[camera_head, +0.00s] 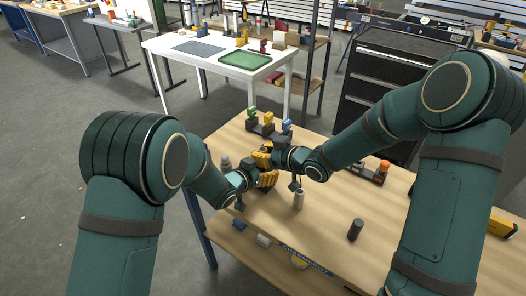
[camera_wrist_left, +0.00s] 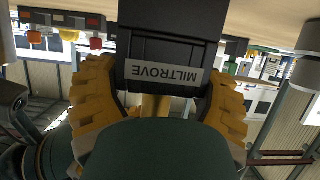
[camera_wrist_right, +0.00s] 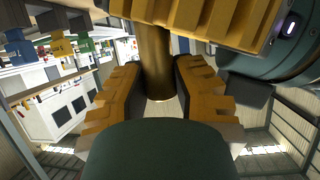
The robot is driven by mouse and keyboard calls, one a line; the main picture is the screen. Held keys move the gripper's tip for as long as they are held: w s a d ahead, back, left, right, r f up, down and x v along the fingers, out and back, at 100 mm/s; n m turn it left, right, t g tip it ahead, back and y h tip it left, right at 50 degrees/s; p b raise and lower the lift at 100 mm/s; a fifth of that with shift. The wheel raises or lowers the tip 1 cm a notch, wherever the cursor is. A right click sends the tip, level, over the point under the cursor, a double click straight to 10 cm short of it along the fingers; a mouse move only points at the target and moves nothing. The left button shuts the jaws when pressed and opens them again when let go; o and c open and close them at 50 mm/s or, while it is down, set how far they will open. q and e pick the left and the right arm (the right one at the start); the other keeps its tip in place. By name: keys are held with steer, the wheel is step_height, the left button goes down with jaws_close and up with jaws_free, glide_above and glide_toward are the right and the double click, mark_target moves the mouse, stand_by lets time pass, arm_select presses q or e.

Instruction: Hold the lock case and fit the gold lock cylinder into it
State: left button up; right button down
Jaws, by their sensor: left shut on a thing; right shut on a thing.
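The dark lock case (camera_wrist_left: 165,45), with a label reading MILTROVE upside down, sits between the yellow fingers of my left gripper (camera_wrist_left: 158,108), which is shut on it. The gold lock cylinder (camera_wrist_right: 155,65) stands between the yellow fingers of my right gripper (camera_wrist_right: 155,85), which is shut on it. Its upper end goes behind the other gripper's yellow fingers. A gold part also shows below the case in the left wrist view (camera_wrist_left: 155,106). In the head view my left gripper (camera_head: 267,179) and right gripper (camera_head: 264,159) are close together above the table; whether the cylinder is inside the case is hidden.
The wooden table (camera_head: 325,230) bears a rack with coloured pieces (camera_head: 266,126) behind the grippers, a pale cylinder (camera_head: 299,199), a dark cylinder (camera_head: 355,229) and an orange-topped piece (camera_head: 383,168) at right. The front middle of the table is mostly clear.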

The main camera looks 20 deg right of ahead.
steer(key=shift+f, duration=0.4)
steer(key=shift+r, duration=0.2)
steer(key=shift+r, duration=0.65)
steer(key=shift+f, duration=0.85)
stand_by(1.1)
steer(key=c, duration=0.8)
jaws_free()
steer(key=v, duration=1.2)
steer(key=shift+r, duration=0.1)
arm_select(q)
steer(key=o, duration=1.2)
